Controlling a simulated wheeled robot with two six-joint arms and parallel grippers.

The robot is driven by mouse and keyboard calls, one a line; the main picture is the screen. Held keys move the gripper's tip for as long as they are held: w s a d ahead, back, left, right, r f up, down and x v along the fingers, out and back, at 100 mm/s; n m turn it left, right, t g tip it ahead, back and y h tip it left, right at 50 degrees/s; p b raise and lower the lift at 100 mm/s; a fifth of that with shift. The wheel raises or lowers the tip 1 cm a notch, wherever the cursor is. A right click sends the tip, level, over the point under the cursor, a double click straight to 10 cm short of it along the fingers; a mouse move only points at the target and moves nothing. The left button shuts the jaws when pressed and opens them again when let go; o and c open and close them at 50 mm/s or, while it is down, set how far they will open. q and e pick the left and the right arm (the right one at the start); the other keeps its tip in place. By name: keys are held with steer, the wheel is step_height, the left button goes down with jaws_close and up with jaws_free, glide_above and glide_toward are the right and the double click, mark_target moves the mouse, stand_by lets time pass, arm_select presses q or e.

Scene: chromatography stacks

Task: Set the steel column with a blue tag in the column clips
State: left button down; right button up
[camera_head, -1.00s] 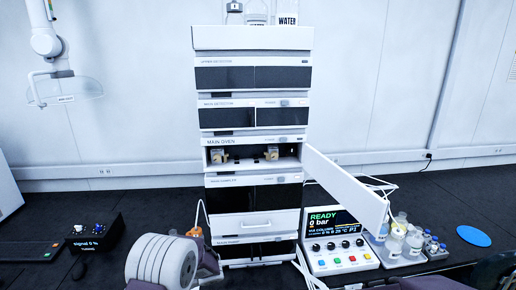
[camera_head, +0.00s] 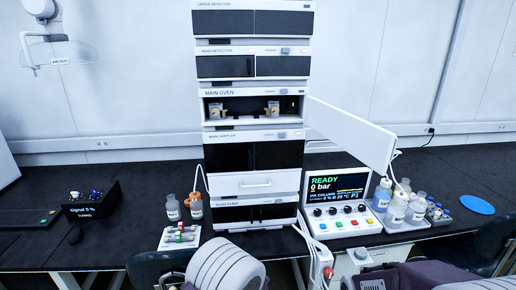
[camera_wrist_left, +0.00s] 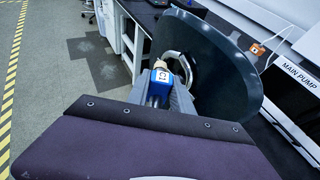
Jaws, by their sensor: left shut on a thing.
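In the left wrist view, my left gripper (camera_wrist_left: 160,92) is shut on the steel column with a blue tag (camera_wrist_left: 161,77). The blue tag with a white label shows between the fingers, and most of the steel body is hidden. The main oven (camera_head: 250,93) is open in the middle of the stack. Two tan column clips, left (camera_head: 217,109) and right (camera_head: 272,108), stand empty inside it. My right gripper is out of view.
The open oven door (camera_head: 350,133) sticks out to the right above the control panel (camera_head: 338,200). A white tray of coloured-tag columns (camera_head: 180,237) and brown-capped bottles (camera_head: 172,208) stand left of the stack. A dark chair back (camera_wrist_left: 215,60) is close beyond the held column.

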arm_select(q)
step_height(320, 180, down, 6)
steer(key=s+d+m+t+h, duration=0.1)
steer(key=s, duration=0.1)
steer(key=shift+s+m+b, duration=0.3)
steer(key=shift+d+t, duration=0.15)
steer(key=shift+t, duration=0.15)
